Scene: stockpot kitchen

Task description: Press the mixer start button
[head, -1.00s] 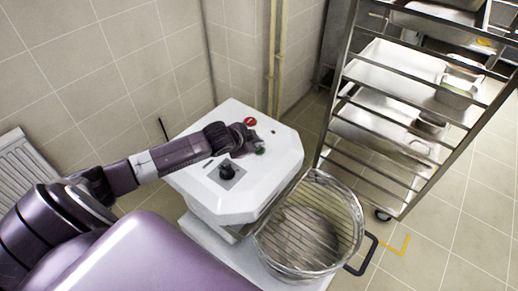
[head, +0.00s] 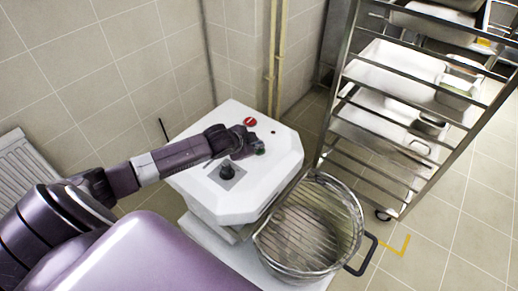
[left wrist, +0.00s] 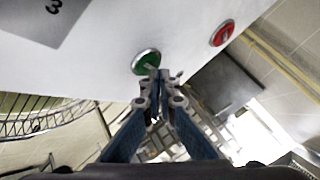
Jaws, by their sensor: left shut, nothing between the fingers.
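The mixer's white top (head: 270,180) carries a green button (head: 261,151), a red button (head: 250,121) and a black knob (head: 227,171). My left gripper (head: 246,147) is shut and empty, at the green button and partly covering it in the head view. In the left wrist view, the shut fingertips (left wrist: 158,78) overlap the lower right edge of the green button (left wrist: 144,60). I cannot tell whether they touch it. The red button (left wrist: 222,33) is further to the upper right there. My right gripper is not in view.
A metal bowl with a wire guard (head: 312,268) stands at the mixer's front right, with a dark handle (head: 366,258) beside it. A metal rack (head: 398,187) with trays is to the right. Yellow pipes (head: 274,60) run down the wall behind.

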